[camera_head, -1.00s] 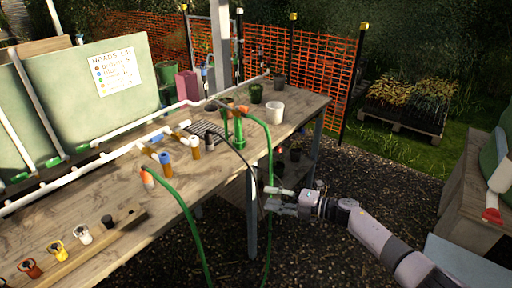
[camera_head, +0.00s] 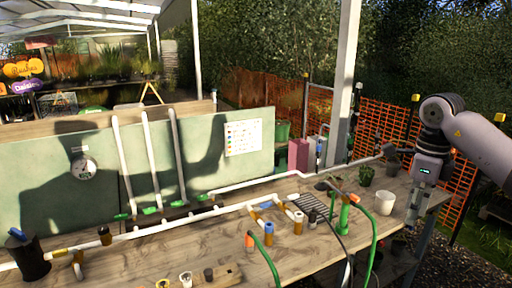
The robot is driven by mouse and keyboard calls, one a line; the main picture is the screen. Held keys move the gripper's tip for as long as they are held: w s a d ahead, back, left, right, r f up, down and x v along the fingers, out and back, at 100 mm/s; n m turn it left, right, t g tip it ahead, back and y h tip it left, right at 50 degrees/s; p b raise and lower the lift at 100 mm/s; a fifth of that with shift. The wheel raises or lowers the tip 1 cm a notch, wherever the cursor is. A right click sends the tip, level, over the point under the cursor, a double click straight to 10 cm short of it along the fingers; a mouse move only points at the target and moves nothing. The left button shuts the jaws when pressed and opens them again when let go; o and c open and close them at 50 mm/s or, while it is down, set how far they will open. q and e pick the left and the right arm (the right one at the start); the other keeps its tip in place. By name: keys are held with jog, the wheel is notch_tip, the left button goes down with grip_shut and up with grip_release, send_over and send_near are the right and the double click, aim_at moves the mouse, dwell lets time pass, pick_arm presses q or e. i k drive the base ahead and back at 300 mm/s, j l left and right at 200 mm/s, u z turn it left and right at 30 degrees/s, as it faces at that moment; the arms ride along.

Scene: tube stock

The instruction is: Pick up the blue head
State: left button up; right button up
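A small blue-topped piece with an orange-brown lower part (camera_head: 268,233) stands upright on the wooden table, right of an orange hose end. It appears to be the blue head. Another blue part (camera_head: 266,205) sits on the white pipe run behind it. My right gripper (camera_head: 412,214) hangs fingers down at the right end of the table, beside the white pot and well right of the blue pieces. The fingers appear edge-on, so their opening is unclear. I see nothing held in them. My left gripper is out of view.
A green tap stand (camera_head: 343,218) with hoses rises between my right gripper and the blue-topped piece. A white-topped piece (camera_head: 298,222) and a black one stand close by.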

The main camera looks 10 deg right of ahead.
aim_at(318, 147)
jog(key=i+l+u, duration=0.2)
jog(key=l+u, duration=0.3)
jog(key=i+l+u, duration=0.1)
jog(key=l+u, duration=1.35)
jog(key=k+l, duration=0.1)
jog(key=l, duration=0.3)
jog(key=k+l+u, duration=0.1)
jog(key=l, duration=0.35)
jog(key=k+l, duration=0.15)
jog(key=l, duration=0.25)
jog(key=k+l, duration=0.1)
jog(key=l, duration=0.3)
jog(key=k+l+u, duration=0.1)
jog(key=l, duration=0.3)
jog(key=k+l, duration=0.2)
jog(key=l, duration=0.2)
jog(key=k+l+u, duration=0.1)
jog(key=l, duration=0.3)
jog(key=k+l, duration=0.15)
jog(key=l, duration=0.25)
